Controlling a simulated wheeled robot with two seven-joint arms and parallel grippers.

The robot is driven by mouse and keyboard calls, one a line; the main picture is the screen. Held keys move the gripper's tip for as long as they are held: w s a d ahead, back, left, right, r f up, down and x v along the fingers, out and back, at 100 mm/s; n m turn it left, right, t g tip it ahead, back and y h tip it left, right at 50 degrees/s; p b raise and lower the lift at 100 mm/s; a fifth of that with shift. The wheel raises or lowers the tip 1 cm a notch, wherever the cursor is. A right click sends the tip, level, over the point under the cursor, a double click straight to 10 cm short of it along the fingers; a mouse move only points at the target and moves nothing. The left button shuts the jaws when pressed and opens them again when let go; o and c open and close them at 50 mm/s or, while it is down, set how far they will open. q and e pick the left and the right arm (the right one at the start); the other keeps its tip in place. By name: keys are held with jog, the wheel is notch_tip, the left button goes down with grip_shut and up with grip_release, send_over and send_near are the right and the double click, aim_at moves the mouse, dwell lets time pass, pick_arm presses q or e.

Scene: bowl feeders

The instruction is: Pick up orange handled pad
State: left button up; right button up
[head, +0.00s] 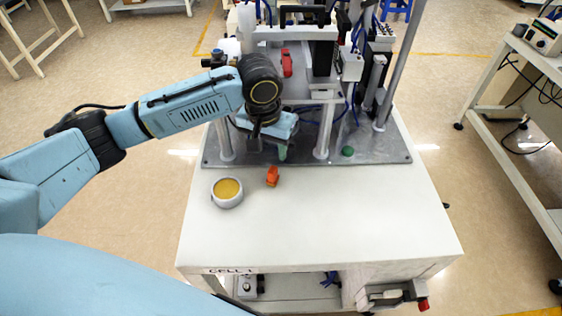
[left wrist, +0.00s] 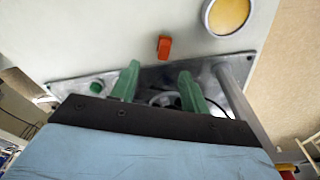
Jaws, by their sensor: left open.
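The orange handled pad (head: 272,176) stands on the white table top, just in front of the grey metal base plate. It also shows in the left wrist view (left wrist: 164,47), beyond the fingertips. My left gripper (head: 282,152) is above the plate near its front edge, behind the pad and apart from it. In the left wrist view its two green fingers (left wrist: 158,80) are spread with nothing between them. The wrist hides part of the fingers in the head view. My right gripper is not in view.
A round white dish with a yellow inside (head: 227,192) stands left of the pad. The feeder machine with metal posts (head: 327,130) rises behind, and a green button (head: 347,151) is on the base plate (head: 380,152). The table's front and right are clear.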

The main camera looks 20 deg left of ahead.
pick_arm(q)
jog(key=b, duration=0.2)
send_over(272, 170)
jog(key=s, duration=0.1)
notch_tip(272, 170, down, 7)
jog(key=shift+r, duration=0.2)
jog(key=shift+w+f, duration=0.1)
jog(key=shift+f, duration=0.45)
jog(key=f, duration=0.2)
jog(key=w+f, duration=0.1)
jog(key=f, duration=0.1)
jog(key=shift+f+b, duration=0.25)
jog(key=shift+b, duration=0.15)
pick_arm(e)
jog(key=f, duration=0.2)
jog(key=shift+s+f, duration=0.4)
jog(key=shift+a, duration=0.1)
pick_arm(q)
grip_shut()
